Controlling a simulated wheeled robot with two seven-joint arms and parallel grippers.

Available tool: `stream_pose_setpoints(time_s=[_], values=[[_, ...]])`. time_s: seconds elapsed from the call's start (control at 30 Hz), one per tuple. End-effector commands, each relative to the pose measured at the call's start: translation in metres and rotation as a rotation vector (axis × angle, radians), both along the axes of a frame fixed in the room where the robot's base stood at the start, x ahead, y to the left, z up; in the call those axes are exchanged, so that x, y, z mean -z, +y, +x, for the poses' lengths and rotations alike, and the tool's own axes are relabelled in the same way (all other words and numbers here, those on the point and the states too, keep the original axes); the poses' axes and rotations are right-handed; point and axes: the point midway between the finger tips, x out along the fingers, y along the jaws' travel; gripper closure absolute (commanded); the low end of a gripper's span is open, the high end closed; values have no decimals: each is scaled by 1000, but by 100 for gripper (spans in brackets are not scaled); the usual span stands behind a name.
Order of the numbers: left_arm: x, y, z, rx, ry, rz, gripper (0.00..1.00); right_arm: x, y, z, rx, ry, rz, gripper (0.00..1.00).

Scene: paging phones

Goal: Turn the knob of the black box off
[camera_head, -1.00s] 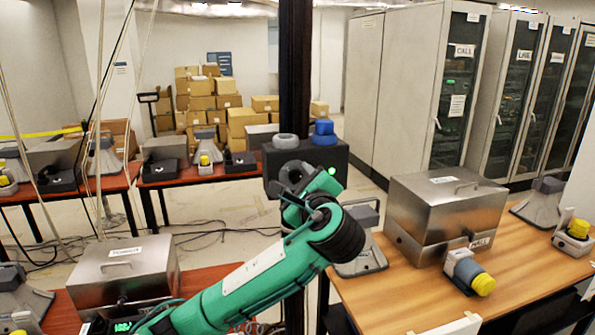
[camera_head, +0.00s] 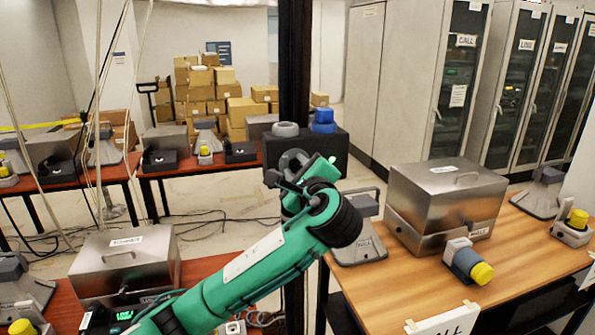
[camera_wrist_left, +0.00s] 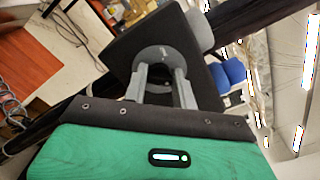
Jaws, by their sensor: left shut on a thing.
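The black box (camera_wrist_left: 124,42) fills the view behind the knob. My right gripper is not in view.
The wooden table (camera_head: 400,287) at right holds a metal case (camera_head: 445,202) and several devices. Another metal case (camera_head: 122,264) stands at lower left.

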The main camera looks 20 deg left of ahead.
Motion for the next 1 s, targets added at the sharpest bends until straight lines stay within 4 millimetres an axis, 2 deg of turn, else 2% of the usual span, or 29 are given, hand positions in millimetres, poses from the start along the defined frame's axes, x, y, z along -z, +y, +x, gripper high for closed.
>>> stream_pose_setpoints(time_s=[0.4,1.0], values=[[8,0,-1,1,-178,-270,96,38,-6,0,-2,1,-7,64],[10,0,-1,-1,-496,-743,96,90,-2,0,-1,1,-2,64]])
